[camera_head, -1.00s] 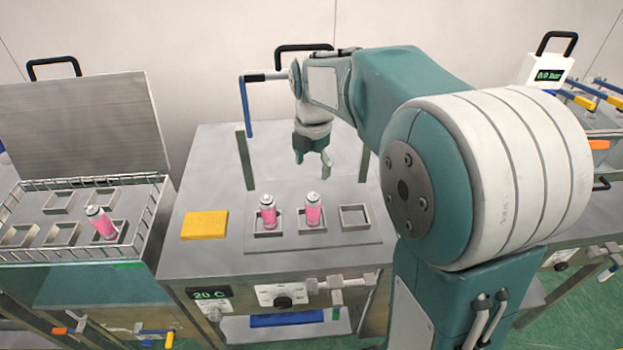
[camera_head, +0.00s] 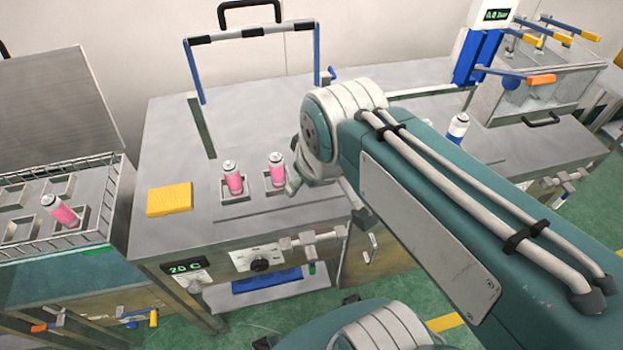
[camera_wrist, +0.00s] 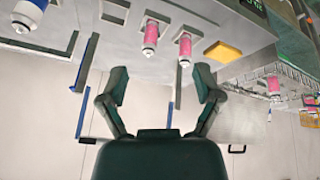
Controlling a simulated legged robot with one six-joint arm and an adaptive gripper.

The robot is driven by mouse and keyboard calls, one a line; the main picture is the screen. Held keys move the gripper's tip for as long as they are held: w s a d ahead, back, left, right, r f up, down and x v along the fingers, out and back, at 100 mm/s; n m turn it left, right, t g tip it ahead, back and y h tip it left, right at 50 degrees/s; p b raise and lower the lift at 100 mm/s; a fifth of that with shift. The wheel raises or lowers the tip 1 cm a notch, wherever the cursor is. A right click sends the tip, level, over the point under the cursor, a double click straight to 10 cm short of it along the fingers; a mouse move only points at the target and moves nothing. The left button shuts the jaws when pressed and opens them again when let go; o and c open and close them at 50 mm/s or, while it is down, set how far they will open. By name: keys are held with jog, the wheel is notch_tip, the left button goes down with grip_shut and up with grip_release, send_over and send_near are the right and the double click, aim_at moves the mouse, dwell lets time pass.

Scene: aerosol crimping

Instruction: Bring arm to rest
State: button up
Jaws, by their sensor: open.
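My arm (camera_head: 430,190) reaches in from the right in the head view and is bent over the middle bench. My gripper (camera_head: 328,198) hangs beside the right-hand pink can, partly hidden by my wrist. In the wrist view my gripper (camera_wrist: 160,88) has its two dark fingers spread, with nothing between them. Two pink cans (camera_head: 233,178) (camera_head: 276,172) stand upright in square holders on the bench. They also show upside down in the wrist view (camera_wrist: 150,38) (camera_wrist: 184,47).
A yellow pad (camera_head: 170,199) lies left of the cans. A wire basket (camera_head: 100,205) with another pink can (camera_head: 62,211) stands at the left. A blue-handled frame (camera_head: 250,38) rises behind the cans. A blue-and-white can (camera_head: 457,128) stands at the right, close to my arm.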

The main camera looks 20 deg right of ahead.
jog(key=s+m, duration=0.2)
jog(key=m, duration=0.1)
jog(key=shift+s+f+t, duration=0.15)
jog(key=shift+f+t, duration=0.15)
jog(key=shift+f, duration=0.1)
dwell(0.8)
